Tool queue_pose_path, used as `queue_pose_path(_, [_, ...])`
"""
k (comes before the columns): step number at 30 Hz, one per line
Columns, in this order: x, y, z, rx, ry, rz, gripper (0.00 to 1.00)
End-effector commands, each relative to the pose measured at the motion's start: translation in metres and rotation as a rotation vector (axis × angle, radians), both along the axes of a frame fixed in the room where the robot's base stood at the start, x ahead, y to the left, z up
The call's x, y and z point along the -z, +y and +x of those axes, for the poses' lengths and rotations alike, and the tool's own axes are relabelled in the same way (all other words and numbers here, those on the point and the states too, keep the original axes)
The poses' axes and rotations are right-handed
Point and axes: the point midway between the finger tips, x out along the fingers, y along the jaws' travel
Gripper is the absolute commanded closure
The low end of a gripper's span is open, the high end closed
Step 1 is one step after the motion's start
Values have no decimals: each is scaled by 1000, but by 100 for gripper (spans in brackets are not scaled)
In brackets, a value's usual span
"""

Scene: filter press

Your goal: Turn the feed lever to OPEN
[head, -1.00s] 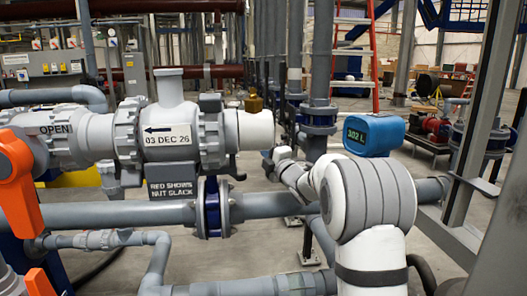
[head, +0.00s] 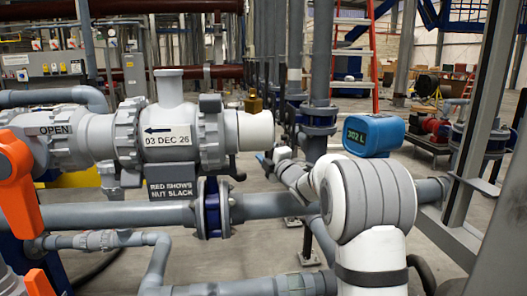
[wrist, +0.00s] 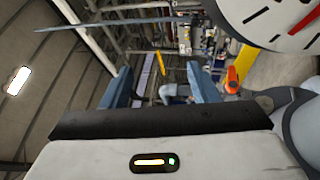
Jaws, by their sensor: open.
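A large orange lever (head: 18,185) is at the left edge of the head view, its handle hanging down across the grey horizontal pipe. An OPEN label (head: 57,130) is on the pipe just right of its hub. An orange lever also shows in the wrist view (wrist: 232,79), small and beyond the right finger. I cannot tell whether it is the same one. My gripper (wrist: 162,88) is open in the wrist view, with two blue-grey fingers apart and nothing between them. In the head view my arm reaches away from the camera and its far end is mostly hidden.
Grey pipework with a blue flange (head: 212,207) runs across the front. A blue readout box (head: 374,136) stands just behind my arm. A grey post (head: 480,130) rises at the right. A round dial (wrist: 275,18) is close by at the wrist view's top right.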

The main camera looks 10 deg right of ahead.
Motion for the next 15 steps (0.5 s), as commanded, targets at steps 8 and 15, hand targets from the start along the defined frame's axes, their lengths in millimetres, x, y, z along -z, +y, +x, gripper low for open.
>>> queue_pose_path(8, [10, -10, -20, 1, -2, 0, 45])
queue_pose_path(15, [20, -25, -52, 2, -1, 0, 45])
